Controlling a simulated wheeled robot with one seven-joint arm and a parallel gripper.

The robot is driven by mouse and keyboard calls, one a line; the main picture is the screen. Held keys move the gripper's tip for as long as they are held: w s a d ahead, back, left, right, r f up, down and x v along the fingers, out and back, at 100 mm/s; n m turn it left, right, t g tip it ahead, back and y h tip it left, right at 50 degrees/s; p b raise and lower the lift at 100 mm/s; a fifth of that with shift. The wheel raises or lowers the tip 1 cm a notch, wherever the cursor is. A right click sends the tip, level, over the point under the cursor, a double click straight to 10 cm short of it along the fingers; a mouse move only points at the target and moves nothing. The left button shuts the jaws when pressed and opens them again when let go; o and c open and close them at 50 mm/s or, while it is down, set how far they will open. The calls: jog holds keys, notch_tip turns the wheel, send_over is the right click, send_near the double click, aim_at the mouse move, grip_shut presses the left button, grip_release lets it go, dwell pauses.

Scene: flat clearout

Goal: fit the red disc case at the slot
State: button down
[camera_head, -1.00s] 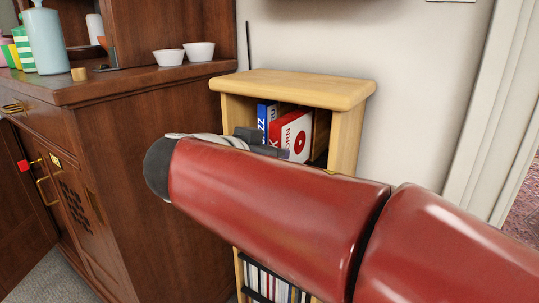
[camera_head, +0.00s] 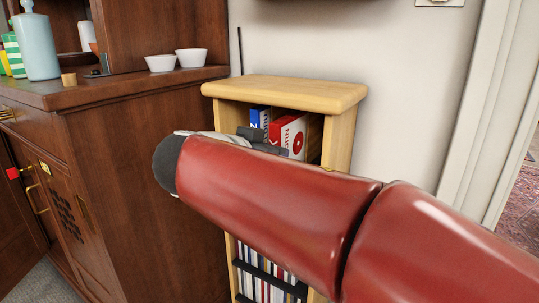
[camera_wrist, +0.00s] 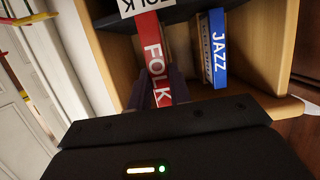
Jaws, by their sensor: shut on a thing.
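The red disc case (camera_wrist: 158,65) has "FOLK" in white on its spine and is held between my gripper's fingers in the wrist view. In the head view the red case (camera_head: 293,132) shows a pale face with a red disc, inside the upper opening of a light wooden shelf unit (camera_head: 290,93). My gripper (camera_wrist: 165,97) is shut on it; in the head view my red arm hides most of the gripper. A blue case (camera_wrist: 217,48) marked "JAZZ" stands beside the red one, with a gap between them in the wrist view. The slot itself is not clearly visible.
A white label (camera_wrist: 139,7) with black letters shows above the red spine. Several cases (camera_head: 266,287) fill a lower shelf. A dark wooden cabinet (camera_head: 145,170) stands left of the unit, with two white bowls (camera_head: 191,57) on top. A wall is behind.

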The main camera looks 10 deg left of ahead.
aim_at(289, 142)
jog(key=shift+w+d+b, duration=0.2)
jog(key=shift+w+d, duration=0.2)
jog(key=shift+w, duration=0.65)
jog(key=shift+w+d+b, duration=0.2)
jog(key=shift+w+d, duration=0.25)
jog(key=shift+w, duration=0.55)
jog(key=shift+w+d+b, duration=0.2)
jog(key=shift+w+d, duration=0.2)
jog(key=shift+w, duration=0.65)
jog(key=c, duration=1.2)
grip_release()
jog(key=v, duration=0.8)
